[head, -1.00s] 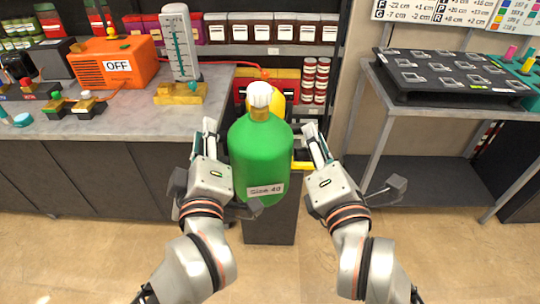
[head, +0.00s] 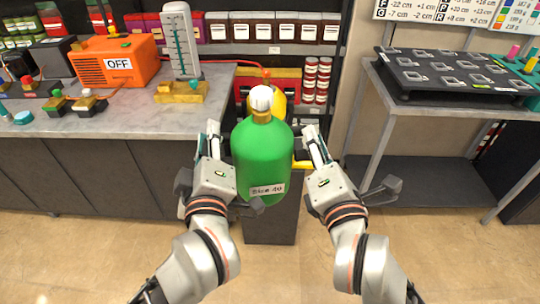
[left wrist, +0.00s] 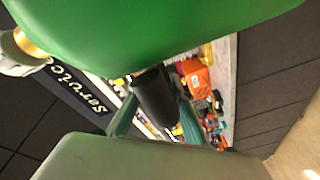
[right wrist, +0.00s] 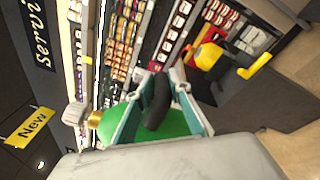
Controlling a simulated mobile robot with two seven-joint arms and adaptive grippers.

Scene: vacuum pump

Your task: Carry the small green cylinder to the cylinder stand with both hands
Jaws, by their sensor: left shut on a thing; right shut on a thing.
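The green cylinder (head: 262,150), with a white cap, a brass neck and a "Size 40" label, hangs nearly upright between my two grippers in the head view. My left gripper (head: 211,130) is on its left side and my right gripper (head: 311,133) on its right side. In the left wrist view the fingers close around a dark grip piece (left wrist: 153,97) below the green body (left wrist: 160,30). In the right wrist view the fingers close around a similar dark piece (right wrist: 158,103) in front of the green body (right wrist: 170,124). How these pieces join the cylinder is hidden.
Behind and below the cylinder stands a dark block (head: 270,230), with a yellow cylinder (right wrist: 208,56) and yellow bar (right wrist: 255,65) by it; whether this is the stand I cannot tell. A workbench (head: 130,125) is left, a metal table (head: 440,112) right. Floor ahead is partly clear.

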